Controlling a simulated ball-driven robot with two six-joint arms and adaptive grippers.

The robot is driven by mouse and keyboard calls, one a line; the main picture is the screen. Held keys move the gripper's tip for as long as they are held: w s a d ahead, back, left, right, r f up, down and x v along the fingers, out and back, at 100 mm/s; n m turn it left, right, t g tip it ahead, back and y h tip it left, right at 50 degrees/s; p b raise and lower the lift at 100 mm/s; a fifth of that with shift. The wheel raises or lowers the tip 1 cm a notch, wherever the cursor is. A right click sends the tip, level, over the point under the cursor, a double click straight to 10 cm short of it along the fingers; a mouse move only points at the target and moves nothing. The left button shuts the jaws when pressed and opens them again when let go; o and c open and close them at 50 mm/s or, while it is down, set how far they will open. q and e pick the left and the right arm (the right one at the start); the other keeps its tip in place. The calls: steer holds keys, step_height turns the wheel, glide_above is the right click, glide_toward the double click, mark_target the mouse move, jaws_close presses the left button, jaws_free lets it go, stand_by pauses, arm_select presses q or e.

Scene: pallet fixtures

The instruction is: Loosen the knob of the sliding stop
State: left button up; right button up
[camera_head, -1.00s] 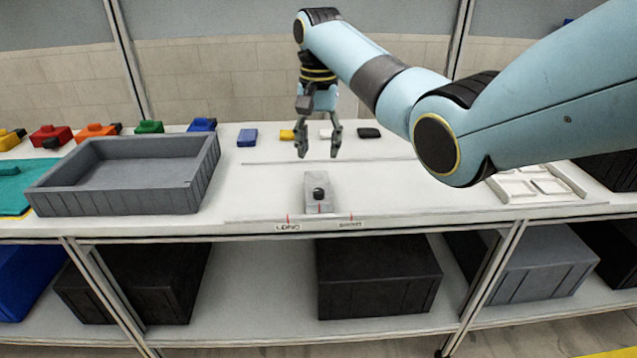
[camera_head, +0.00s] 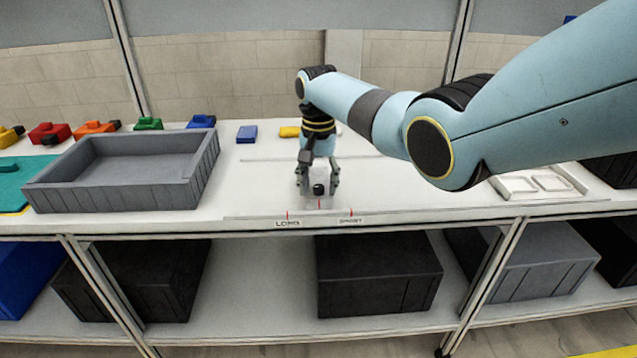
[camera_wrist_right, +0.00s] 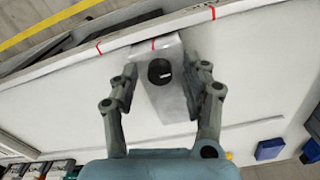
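The sliding stop (camera_head: 318,202) is a light grey block on the rail at the table's front edge, with a black round knob (camera_head: 319,189) on top. In the right wrist view the stop (camera_wrist_right: 168,103) and its knob (camera_wrist_right: 160,72) lie between my fingers. My right gripper (camera_head: 318,186) is open, pointing down, with one finger on each side of the knob. In the right wrist view the fingertips (camera_wrist_right: 166,75) stand apart from the knob. A red mark shows at the stop's front edge. My left gripper is not in view.
The LONG label (camera_head: 287,224) and SHORT label (camera_head: 351,221) sit on the front rail beside red marks. A grey tray (camera_head: 115,198) stands left. A white fixture (camera_head: 535,184) is at right.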

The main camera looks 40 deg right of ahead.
jaws_close()
